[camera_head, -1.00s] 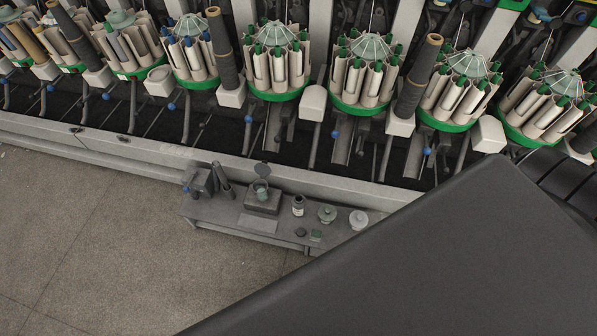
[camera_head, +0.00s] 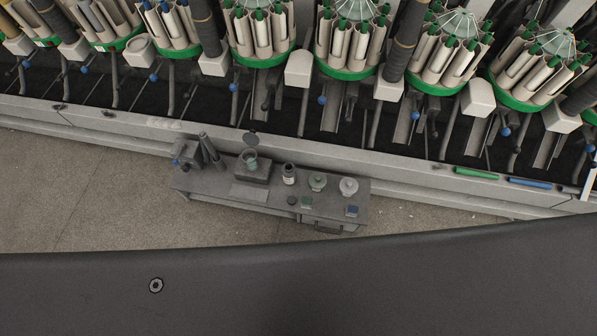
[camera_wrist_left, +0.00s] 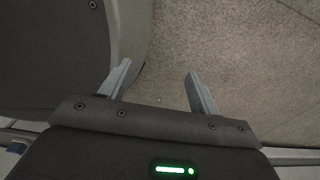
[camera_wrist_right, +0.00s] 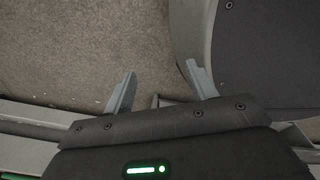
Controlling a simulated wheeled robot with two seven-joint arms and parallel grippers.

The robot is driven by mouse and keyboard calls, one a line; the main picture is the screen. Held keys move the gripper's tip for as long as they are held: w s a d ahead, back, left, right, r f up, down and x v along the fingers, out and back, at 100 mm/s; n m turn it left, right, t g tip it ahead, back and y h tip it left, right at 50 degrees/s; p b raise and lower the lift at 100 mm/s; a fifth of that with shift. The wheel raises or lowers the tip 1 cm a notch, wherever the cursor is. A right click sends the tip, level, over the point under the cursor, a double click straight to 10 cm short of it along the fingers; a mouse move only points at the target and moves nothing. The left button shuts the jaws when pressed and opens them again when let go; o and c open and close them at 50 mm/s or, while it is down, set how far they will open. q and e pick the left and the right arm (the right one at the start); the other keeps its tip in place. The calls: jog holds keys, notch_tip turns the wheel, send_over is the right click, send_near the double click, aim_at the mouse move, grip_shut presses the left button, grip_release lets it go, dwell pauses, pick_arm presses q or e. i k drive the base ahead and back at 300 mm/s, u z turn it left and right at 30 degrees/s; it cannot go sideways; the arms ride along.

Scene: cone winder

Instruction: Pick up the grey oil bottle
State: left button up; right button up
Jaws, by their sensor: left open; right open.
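A small dark grey bottle with a pale label (camera_head: 289,174) stands upright on a low grey bench (camera_head: 226,197) in the head view. It looks like the oil bottle, but it is too small to be sure. Neither gripper shows in the head view. My left gripper (camera_wrist_left: 160,75) is open and empty above bare floor in the left wrist view. My right gripper (camera_wrist_right: 161,72) is open and empty above bare floor in the right wrist view. The bottle is in neither wrist view.
Beside the bottle are a greenish pot (camera_head: 318,182), a light grey pot (camera_head: 349,187) and a green cup on a block (camera_head: 250,160). Dark tubes (camera_head: 211,150) stand at left. The winder's ledge (camera_head: 400,158) runs behind the bench, with green (camera_head: 477,174) and blue (camera_head: 530,183) rods.

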aim_at(289, 170)
jog(key=u, duration=0.45)
jog(key=k, duration=1.05)
jog(key=z, duration=0.45)
